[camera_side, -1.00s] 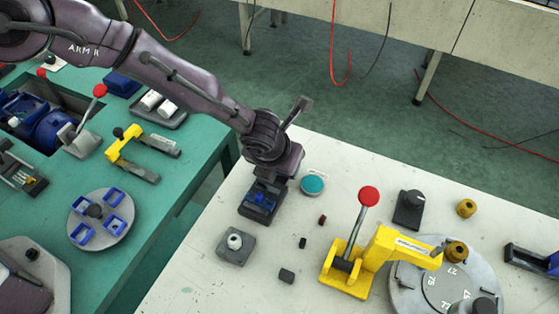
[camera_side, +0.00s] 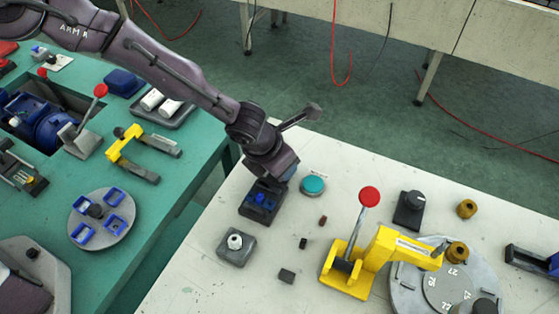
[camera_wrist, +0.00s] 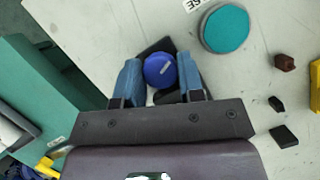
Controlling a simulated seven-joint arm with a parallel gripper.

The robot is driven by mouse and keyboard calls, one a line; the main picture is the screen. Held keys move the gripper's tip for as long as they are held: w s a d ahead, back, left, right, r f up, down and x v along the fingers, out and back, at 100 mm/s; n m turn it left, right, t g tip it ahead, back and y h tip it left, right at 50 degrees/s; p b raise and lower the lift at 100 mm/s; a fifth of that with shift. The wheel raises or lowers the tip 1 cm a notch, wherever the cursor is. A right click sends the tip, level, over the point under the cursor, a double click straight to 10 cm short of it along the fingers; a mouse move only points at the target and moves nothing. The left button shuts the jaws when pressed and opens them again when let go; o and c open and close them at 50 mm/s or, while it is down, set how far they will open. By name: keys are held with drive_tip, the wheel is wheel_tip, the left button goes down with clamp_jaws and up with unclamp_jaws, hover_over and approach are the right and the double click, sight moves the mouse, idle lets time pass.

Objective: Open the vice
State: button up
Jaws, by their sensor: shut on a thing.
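A dark block (camera_side: 258,213) with a blue knob (camera_side: 262,199) stands near the left edge of the white table. In the wrist view the round blue knob (camera_wrist: 160,70) sits between the two blue finger pads of my gripper (camera_wrist: 158,82). My gripper is shut on this knob from above. The fingers and palm hide much of the block. I cannot tell whether this block is the vice. A dark channel-shaped piece (camera_side: 528,259) with a blue part lies at the right edge, partly cut off.
A teal button (camera_side: 313,185) stands close to the right of my gripper. A grey block with a white knob (camera_side: 236,243) is in front. A yellow clamp with a red-ball lever (camera_side: 347,272) and a round grey plate (camera_side: 405,290) are further right. Small dark blocks (camera_side: 286,276) lie between.

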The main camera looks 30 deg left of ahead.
drive_tip(key=o, duration=0.9)
drive_tip(key=v, duration=1.3)
drive_tip(key=shift+s, duration=0.1)
